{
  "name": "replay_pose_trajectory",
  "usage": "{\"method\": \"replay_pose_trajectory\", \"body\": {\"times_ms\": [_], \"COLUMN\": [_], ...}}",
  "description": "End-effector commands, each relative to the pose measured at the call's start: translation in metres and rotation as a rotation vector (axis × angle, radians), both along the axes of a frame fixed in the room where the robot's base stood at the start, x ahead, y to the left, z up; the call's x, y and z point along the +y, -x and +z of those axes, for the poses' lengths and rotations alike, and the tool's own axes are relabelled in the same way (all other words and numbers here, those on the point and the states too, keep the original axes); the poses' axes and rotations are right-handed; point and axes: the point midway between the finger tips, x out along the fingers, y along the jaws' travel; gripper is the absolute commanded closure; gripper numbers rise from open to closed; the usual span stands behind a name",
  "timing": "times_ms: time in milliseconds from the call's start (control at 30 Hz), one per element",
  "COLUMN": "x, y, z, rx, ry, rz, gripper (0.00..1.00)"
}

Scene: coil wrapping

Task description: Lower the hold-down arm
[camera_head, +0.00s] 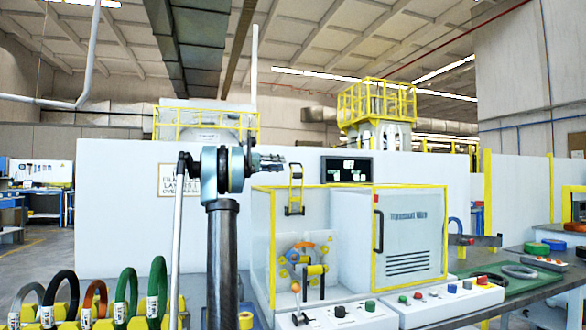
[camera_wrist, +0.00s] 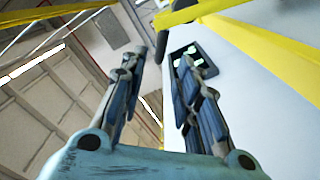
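My gripper (camera_head: 270,162) is raised beside the wrapping machine, above the left part of its yellow-framed guard (camera_head: 271,230). In the wrist view my gripper (camera_wrist: 161,62) has its two fingers apart with nothing between them. A black-and-yellow handle (camera_head: 296,190) stands at the guard's top edge, just right of and below the fingers, apart from them. Behind the guard are an orange ring-shaped part (camera_head: 324,250) and a dark bar with yellow parts (camera_head: 316,270). I cannot tell for sure which part is the hold-down arm.
A white cabinet (camera_head: 411,240) with a black door handle adjoins the guard. Button panels (camera_head: 340,315) line the front. Several coils (camera_head: 124,295) stand on a rack at the lower left. A green mat (camera_head: 500,290) lies at right. A dark display (camera_wrist: 190,62) shows behind my fingers.

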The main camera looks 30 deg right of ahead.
Motion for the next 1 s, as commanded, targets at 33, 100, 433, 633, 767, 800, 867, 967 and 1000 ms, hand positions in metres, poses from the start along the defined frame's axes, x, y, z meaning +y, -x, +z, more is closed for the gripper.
{"method": "replay_pose_trajectory", "body": {"times_ms": [33,100,433,633,767,800,867,967,1000], "x": [-0.009,-0.021,-0.065,-0.076,-0.077,-0.077,-0.077,-0.077,-0.077], "y": [0.002,0.005,0.015,0.018,0.018,0.018,0.018,0.018,0.018], "z": [0.0,0.0,0.0,0.0,0.0,0.0,0.0,0.0,0.0], "rx": [0.0,0.0,0.0,0.0,0.0,0.0,0.0,0.0,0.0], "ry": [0.0,0.0,0.001,0.0,0.0,0.0,0.0,0.0,0.0], "rz": [-0.001,-0.001,0.002,0.003,0.003,0.004,0.004,0.004,0.004], "gripper": [0.7,0.7,0.7,0.7,0.7,0.7,0.7,0.79,0.88]}}
